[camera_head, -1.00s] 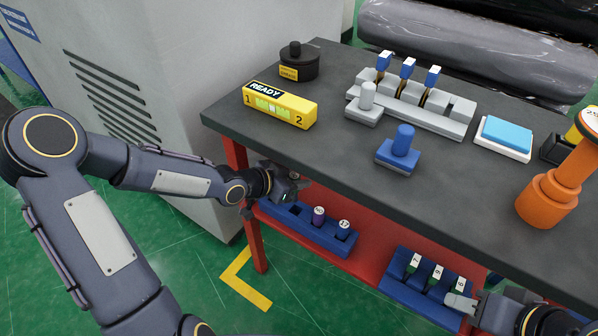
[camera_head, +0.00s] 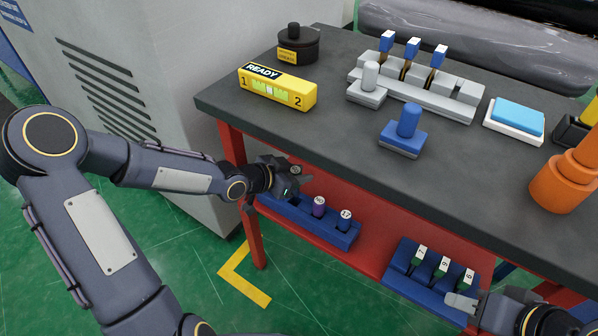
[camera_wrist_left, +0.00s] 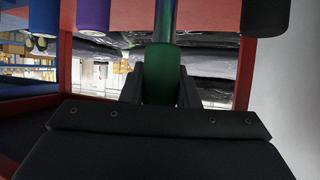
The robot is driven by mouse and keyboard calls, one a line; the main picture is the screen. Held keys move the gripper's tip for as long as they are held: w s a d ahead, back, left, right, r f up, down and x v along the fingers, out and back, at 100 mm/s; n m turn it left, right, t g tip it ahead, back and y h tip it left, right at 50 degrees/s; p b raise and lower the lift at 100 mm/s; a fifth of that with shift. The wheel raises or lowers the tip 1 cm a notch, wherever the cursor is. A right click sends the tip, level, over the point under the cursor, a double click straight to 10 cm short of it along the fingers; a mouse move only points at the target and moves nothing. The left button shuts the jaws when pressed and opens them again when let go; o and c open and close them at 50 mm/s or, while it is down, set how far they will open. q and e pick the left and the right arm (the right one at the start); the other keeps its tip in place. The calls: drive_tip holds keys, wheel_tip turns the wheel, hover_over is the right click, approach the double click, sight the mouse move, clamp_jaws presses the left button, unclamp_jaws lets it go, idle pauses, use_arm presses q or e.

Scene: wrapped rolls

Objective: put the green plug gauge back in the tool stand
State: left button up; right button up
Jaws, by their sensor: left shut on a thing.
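My left gripper (camera_head: 290,183) is shut on the green plug gauge (camera_wrist_left: 162,75), which stands between the fingers in the left wrist view. In the head view the gripper hides most of the gauge. The blue tool stand (camera_head: 285,210) lies on the red lower shelf, just below and beside the gripper. A purple gauge (camera_head: 319,206) and a blue gauge (camera_head: 345,221) stand in its right part; both also show at the top left of the wrist view. Whether the green gauge's lower end touches the stand is hidden. My right gripper (camera_head: 462,303) is beside another blue rack; its opening is unclear.
The dark tabletop (camera_head: 330,130) overhangs the shelf close to my left gripper. A red table leg (camera_head: 250,235) stands just left of the stand. The other blue rack (camera_head: 405,280) holds several numbered pieces. A yellow READY box (camera_head: 277,88) sits on the tabletop.

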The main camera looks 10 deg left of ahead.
sight(298, 189)
use_arm(q)
drive_tip(key=shift+f+b, duration=1.75)
drive_tip(key=shift+f, duration=0.25)
drive_tip(key=shift+f+b, duration=0.8)
drive_tip(key=shift+f, duration=0.2)
drive_tip(key=o, duration=1)
drive_tip(key=shift+s, duration=0.1)
drive_tip(key=shift+s+a+r+p, duration=0.1)
drive_tip(key=shift+s+a+p, duration=0.25)
drive_tip(key=shift+p, duration=0.1)
drive_tip(key=s+a+p, duration=0.1)
drive_tip(key=s, duration=0.1)
drive_tip(key=s+a+p, duration=0.4)
drive_tip(key=shift+s, duration=0.15)
